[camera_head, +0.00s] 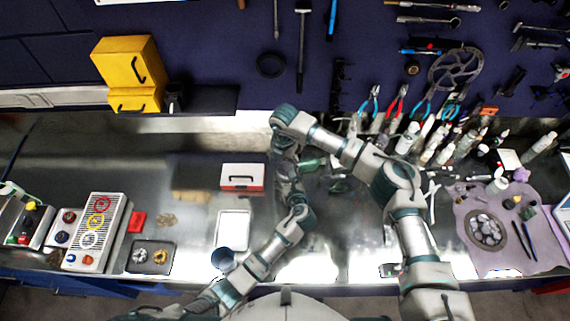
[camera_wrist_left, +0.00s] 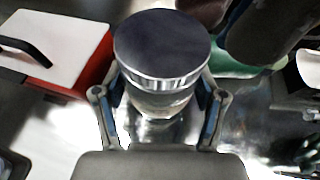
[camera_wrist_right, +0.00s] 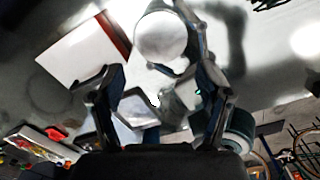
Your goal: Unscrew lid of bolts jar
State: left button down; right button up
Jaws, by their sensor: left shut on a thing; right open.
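The jar (camera_wrist_left: 160,103) stands upright in the left wrist view, with a broad dark lid (camera_wrist_left: 162,45) that has a ridged silver rim. My left gripper (camera_wrist_left: 160,97) is shut on the jar's body below the lid, one finger on each side. In the right wrist view the round lid (camera_wrist_right: 161,40) looks pale from above. My right gripper (camera_wrist_right: 158,78) is open and empty there, with the lid ahead of its fingertips and apart from them. In the head view the jar and both gripper tips are hidden behind my arms.
A red and white box (camera_head: 243,178) stands left of the arms. A white tray (camera_head: 233,230) and a blue cup (camera_head: 222,259) lie nearer. Bottles (camera_head: 430,145) and tools crowd the right back. A mat (camera_head: 475,250) with a round dish (camera_head: 486,229) is at far right.

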aim_at(287, 168)
pick_arm(q)
jog(key=shift+a+f, duration=0.1)
jog(key=shift+f, duration=0.05)
pick_arm(e)
jog(key=r+m, duration=0.1)
jog(key=m, duration=0.1)
jog(key=w+r+m, duration=0.1)
jog(key=m, duration=0.2)
jog(key=shift+w+d+r, duration=0.1)
jog(key=shift+d+r, duration=0.1)
jog(key=m, duration=0.2)
jog(key=shift+w+d+r+m, duration=0.2)
jog(key=shift+r+m, duration=0.1)
jog(key=shift+m, duration=0.5)
notch_tip(287, 168, down, 8)
jog(key=shift+r, duration=0.1)
